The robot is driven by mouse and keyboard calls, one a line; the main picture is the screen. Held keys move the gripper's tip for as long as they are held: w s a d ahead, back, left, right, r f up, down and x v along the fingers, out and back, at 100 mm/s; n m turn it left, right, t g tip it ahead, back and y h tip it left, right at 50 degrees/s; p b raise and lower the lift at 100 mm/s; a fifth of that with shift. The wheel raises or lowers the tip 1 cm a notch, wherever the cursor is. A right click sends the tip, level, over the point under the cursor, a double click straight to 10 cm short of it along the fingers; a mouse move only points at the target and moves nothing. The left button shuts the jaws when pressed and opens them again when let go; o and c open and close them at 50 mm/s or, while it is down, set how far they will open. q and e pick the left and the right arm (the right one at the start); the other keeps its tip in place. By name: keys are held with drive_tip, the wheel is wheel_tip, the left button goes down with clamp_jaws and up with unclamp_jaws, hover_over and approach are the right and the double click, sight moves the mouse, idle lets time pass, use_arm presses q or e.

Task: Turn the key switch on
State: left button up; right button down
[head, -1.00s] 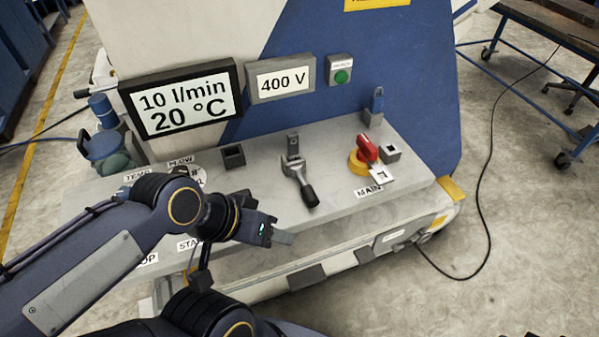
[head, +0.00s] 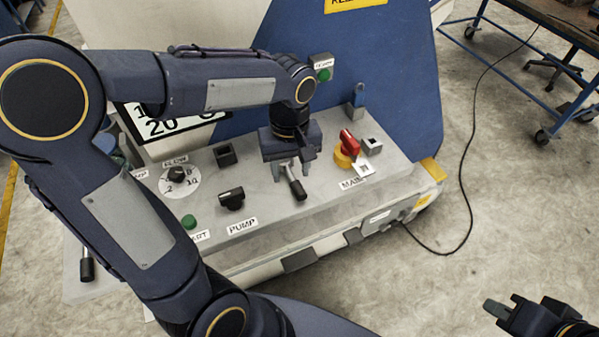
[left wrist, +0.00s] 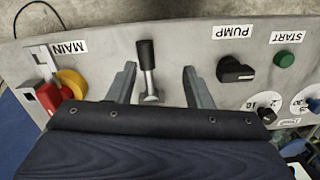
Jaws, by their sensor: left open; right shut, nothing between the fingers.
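I cannot make out any part marked as a key switch. My left gripper (head: 291,171) is open, pointing down at the panel's middle over a metal lever with a black handle (head: 298,188). In the left wrist view the lever (left wrist: 147,65) shows between my left fingers (left wrist: 160,85); I cannot tell its distance from them. The gripper and wrist hide the lever's far end in the head view. The black PUMP knob (head: 232,199) is left of the gripper, the red MAIN switch (head: 350,142) on yellow to its right. My right gripper (head: 497,309) is shut and empty at bottom right.
My left arm covers much of the panel's left side and the displays. Clear floor (head: 520,200) lies to the right.

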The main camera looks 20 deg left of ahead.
sight(299, 186)
use_arm(q)
drive_tip(key=w, duration=0.1)
drive_tip(key=w+d+n, duration=0.1)
drive_tip(key=w+y+p, duration=0.1)
drive_tip(key=shift+d+f+g, duration=0.25)
drive_tip(key=shift+f+g, duration=0.1)
drive_tip(key=shift+g, duration=0.05)
drive_tip(key=shift+n+y, duration=0.3)
drive_tip(key=shift+n, duration=0.2)
drive_tip(key=f, duration=0.8)
drive_tip(key=shift+s+a+f+p, duration=0.15)
drive_tip(key=shift+s+a+p, duration=0.05)
drive_tip(key=shift+a+p, duration=0.2)
use_arm(e)
wheel_tip(299, 186, up, 3)
drive_tip(key=shift+f, duration=0.15)
use_arm(q)
clamp_jaws()
